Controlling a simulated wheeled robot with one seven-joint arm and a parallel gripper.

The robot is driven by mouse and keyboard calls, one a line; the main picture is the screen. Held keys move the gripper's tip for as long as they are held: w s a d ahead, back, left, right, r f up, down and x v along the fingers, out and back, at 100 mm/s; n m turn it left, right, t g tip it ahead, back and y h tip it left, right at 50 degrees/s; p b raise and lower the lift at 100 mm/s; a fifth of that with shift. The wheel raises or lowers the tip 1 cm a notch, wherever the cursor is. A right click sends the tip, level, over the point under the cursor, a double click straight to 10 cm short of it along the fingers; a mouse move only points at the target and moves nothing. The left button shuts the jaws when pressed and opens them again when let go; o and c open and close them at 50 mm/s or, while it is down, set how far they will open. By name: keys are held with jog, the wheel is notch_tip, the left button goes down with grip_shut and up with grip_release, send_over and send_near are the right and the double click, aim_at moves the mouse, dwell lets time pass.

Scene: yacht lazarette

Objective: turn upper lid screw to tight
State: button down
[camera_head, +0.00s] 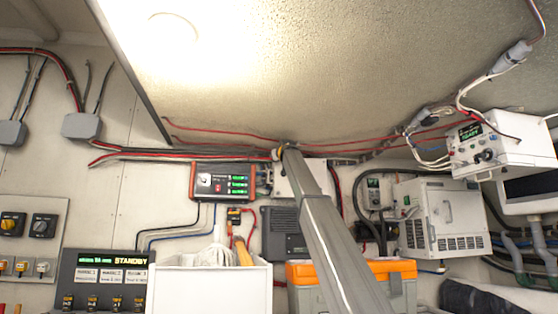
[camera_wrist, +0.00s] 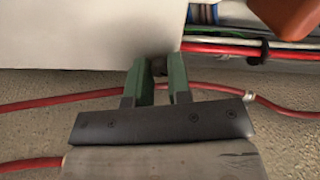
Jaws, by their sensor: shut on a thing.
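The upper lid screw (camera_wrist: 158,66) shows as a small dark knob at the edge of a white box (camera_wrist: 85,35) in the wrist view. My gripper (camera_wrist: 158,72) has green fingers, one on each side of the screw and closed on it. Most of the screw is hidden between the fingertips, and its turn position cannot be told. In the head view, my arm reaches up to the white box (camera_head: 290,182) on the back wall, with my gripper (camera_head: 280,152) at its top edge. My arm covers part of the box; the screw cannot be made out there.
Red cables (camera_head: 225,132) run along the wall just above the box; one (camera_wrist: 225,87) passes close by my fingers. An orange-edged charger (camera_head: 222,182) is mounted left of the box. A white bin (camera_head: 208,288) and an orange-lidded case (camera_head: 385,268) stand below.

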jog(key=m, duration=1.1)
jog(key=shift+m, duration=0.3)
dwell(0.4)
jog(key=c, duration=1.1)
grip_release()
jog(key=shift+o, duration=0.2)
jog(key=shift+s, duration=0.15)
jog(key=v, duration=1)
jog(key=shift+s, duration=0.25)
